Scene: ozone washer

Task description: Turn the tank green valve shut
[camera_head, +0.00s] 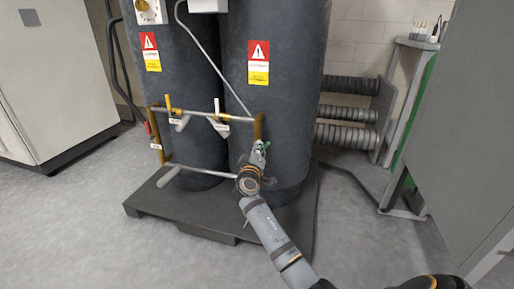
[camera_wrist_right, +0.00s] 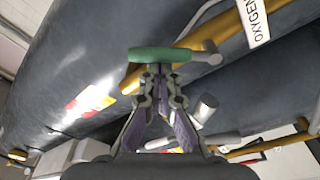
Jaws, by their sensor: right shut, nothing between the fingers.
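The green valve handle (camera_wrist_right: 160,54) is a bar lying across the top of my right gripper in the right wrist view, joined to a yellow pipe at its right. In the head view only a little green (camera_head: 266,146) shows by the gripper. My right gripper (camera_head: 259,155) is at the lower right of the pipe frame, before the right tank (camera_head: 285,110). In the wrist view its fingertips (camera_wrist_right: 160,76) are shut and empty, right at the green handle; I cannot tell whether they touch it. My left gripper is not in view.
A second dark tank (camera_head: 180,75) stands at the left on the same dark platform (camera_head: 185,222). Pipes with yellow (camera_head: 169,104) and white (camera_head: 218,124) handles cross in front. Ribbed hoses (camera_head: 345,136) and a grey cabinet (camera_head: 470,130) are at the right. The floor at the left is clear.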

